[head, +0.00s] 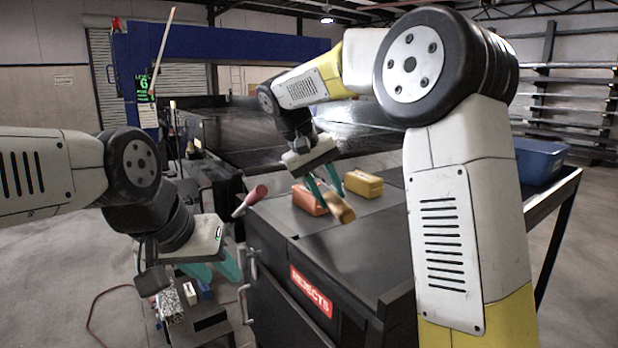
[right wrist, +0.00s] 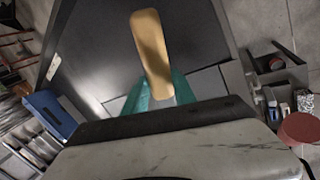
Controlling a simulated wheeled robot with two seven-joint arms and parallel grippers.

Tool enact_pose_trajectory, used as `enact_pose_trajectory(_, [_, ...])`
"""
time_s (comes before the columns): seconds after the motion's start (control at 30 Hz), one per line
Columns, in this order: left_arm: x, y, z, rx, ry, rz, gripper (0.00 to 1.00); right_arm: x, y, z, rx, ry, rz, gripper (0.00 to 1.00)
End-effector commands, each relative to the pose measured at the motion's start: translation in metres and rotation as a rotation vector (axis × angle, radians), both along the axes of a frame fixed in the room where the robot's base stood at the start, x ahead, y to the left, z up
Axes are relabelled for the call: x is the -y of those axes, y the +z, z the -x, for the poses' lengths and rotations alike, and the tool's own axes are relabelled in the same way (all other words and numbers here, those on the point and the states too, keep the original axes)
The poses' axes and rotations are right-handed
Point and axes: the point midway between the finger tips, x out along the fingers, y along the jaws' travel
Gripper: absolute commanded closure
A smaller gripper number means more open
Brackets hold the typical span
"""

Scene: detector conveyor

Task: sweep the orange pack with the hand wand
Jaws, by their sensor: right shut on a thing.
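The orange pack (head: 309,199) lies on the dark top of the rejects cabinet, partly covered by my right gripper's fingers. My right gripper (head: 333,190) is over it, its teal fingers shut on a tan, elongated thing that looks like the hand wand (head: 341,208). The wand points out beyond the fingertips, in front of and right of the pack; I cannot tell whether they touch. The wand also shows in the right wrist view (right wrist: 152,45); the orange pack is not visible there. My left gripper (head: 215,270) is open and empty, low beside the cabinet.
A yellow pack (head: 363,183) lies right of the orange one. A red-ended paddle-like thing (head: 252,198) sticks out at the cabinet's left edge. The cabinet (head: 330,275) bears a red REJECTS label. A blue bin (head: 538,160) stands at right. The cabinet top's front is clear.

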Motion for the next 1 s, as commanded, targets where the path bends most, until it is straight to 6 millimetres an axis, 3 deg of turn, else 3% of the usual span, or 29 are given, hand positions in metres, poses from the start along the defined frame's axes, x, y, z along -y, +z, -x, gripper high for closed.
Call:
enact_pose_trajectory(0.13, [0.000,0.000,0.000,0.000,0.000,0.000,0.64,0.014,0.004,-0.006,0.014,0.065,0.003,1.00])
enact_pose_trajectory(0.3, [0.000,0.000,0.000,0.000,0.000,0.000,0.64,0.052,0.014,-0.022,0.043,0.280,0.040,1.00])
enact_pose_trajectory(0.5, [0.000,0.000,0.000,0.000,0.000,0.000,0.64,0.080,0.023,-0.032,0.063,0.465,0.097,1.00])
enact_pose_trajectory(1.0, [0.000,0.000,0.000,0.000,0.000,0.000,0.64,0.082,0.008,-0.034,0.064,0.493,0.107,1.00])
